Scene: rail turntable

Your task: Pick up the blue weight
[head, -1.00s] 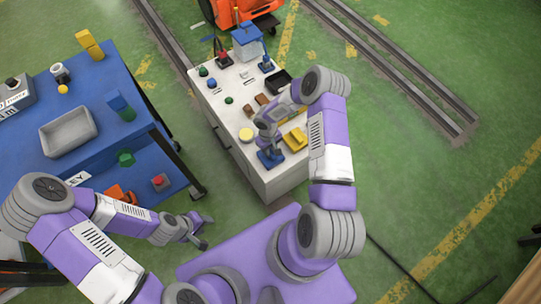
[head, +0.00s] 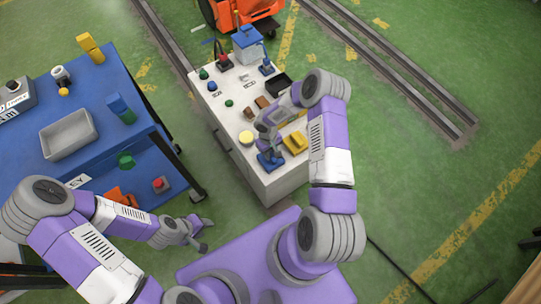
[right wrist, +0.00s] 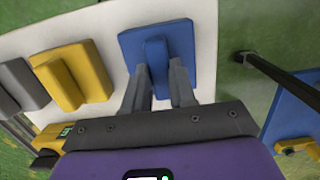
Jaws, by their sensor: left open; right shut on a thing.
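The blue weight (right wrist: 182,46) has a flat base with an upright grip bar. In the head view the blue weight (head: 269,163) is at the near end of the white cabinet top (head: 272,181). My right gripper (head: 267,146) is above it. In the right wrist view my right gripper (right wrist: 159,78) is shut on the grip bar, one finger on each side. I cannot tell whether the base still touches the top. My left gripper (head: 205,235) is open and empty, low beside the blue table.
A yellow weight (head: 295,142) stands close beside the blue one; it also shows in the right wrist view (right wrist: 71,76). A blue table (head: 85,153) stands on the left.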

